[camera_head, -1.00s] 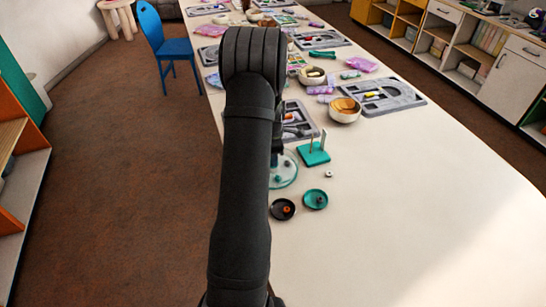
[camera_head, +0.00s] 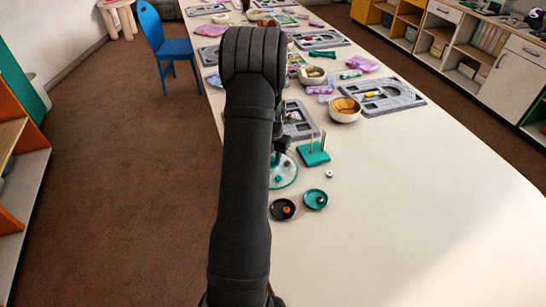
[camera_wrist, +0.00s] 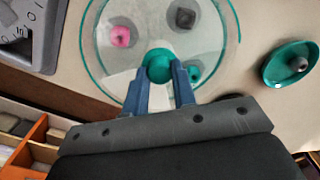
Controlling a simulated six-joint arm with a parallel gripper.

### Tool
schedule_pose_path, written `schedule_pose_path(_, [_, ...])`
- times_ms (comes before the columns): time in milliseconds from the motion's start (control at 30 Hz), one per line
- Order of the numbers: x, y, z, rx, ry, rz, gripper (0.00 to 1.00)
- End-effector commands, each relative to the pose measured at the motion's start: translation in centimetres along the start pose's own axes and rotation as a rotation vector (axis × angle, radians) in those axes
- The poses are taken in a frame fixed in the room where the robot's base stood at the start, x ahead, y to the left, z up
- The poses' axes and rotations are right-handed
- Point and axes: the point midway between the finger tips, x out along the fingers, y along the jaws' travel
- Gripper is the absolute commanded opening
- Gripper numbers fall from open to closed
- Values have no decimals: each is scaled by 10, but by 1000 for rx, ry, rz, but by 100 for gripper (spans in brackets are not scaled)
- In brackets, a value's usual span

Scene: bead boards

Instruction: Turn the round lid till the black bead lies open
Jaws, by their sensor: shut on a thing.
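The round clear lid (camera_wrist: 104,72) with a teal rim fills the upper middle of the wrist view; part of it shows in the head view (camera_head: 291,180) beside my arm. My gripper (camera_wrist: 162,73) is shut on its teal centre knob (camera_wrist: 158,62). The black bead (camera_wrist: 185,17), dark and blocky, lies within the lid's circle at the top. A pink bead (camera_wrist: 120,36) lies left of it, and a teal bead (camera_wrist: 194,73) lies right of the knob, partly hidden by a finger. I cannot tell where the lid's opening is.
A teal peg stand (camera_head: 314,157) is behind right, with a small pale bead (camera_head: 329,174) nearby. The table at right is clear.

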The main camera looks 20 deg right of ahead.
Motion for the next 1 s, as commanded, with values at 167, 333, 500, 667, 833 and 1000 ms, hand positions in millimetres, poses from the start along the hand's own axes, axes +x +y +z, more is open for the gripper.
schedule_pose_path(167, [0, 0, 0, -104, -1, -1, 0])
schedule_pose_path(333, [0, 0, 0, -168, -1, -1, 0])
schedule_pose_path(500, [0, 0, 0, -200, -1, -2, 0])
schedule_pose_path(667, [0, 0, 0, -209, -1, -2, 0])
schedule_pose_path(833, [0, 0, 0, -209, -1, -2, 0])
schedule_pose_path(1000, [0, 0, 0, -208, -1, -2, 34])
